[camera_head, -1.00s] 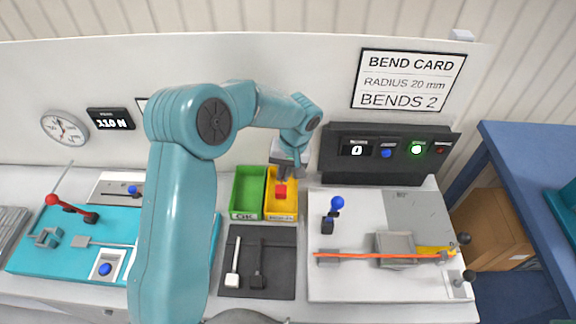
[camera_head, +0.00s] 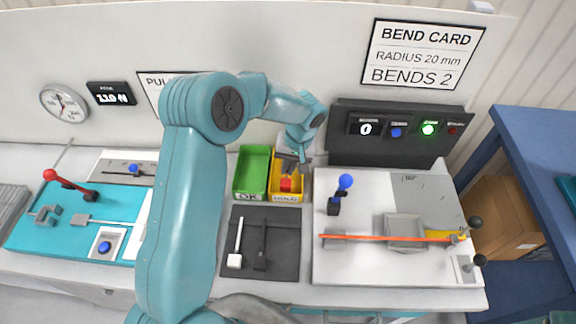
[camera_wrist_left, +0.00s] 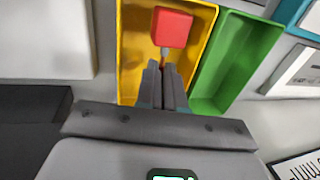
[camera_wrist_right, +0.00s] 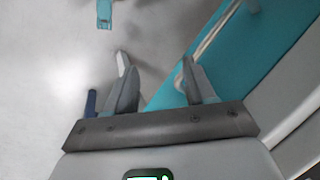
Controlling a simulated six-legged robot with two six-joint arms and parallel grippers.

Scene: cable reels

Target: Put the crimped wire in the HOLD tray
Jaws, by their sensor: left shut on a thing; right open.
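The crimped wire shows as a red block on a short grey stem (camera_wrist_left: 172,28). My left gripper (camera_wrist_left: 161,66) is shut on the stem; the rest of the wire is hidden. I cannot tell whether the block touches the tray floor. My right gripper (camera_wrist_right: 155,62) is open and empty; it is outside the head view.
The green OK tray (camera_head: 252,172) adjoins the yellow tray's left side. A dark mat (camera_head: 272,262) with two levers lies in front. A bending board (camera_head: 370,270) with an orange strip is at right. A teal crimp board (camera_head: 60,245) is at left.

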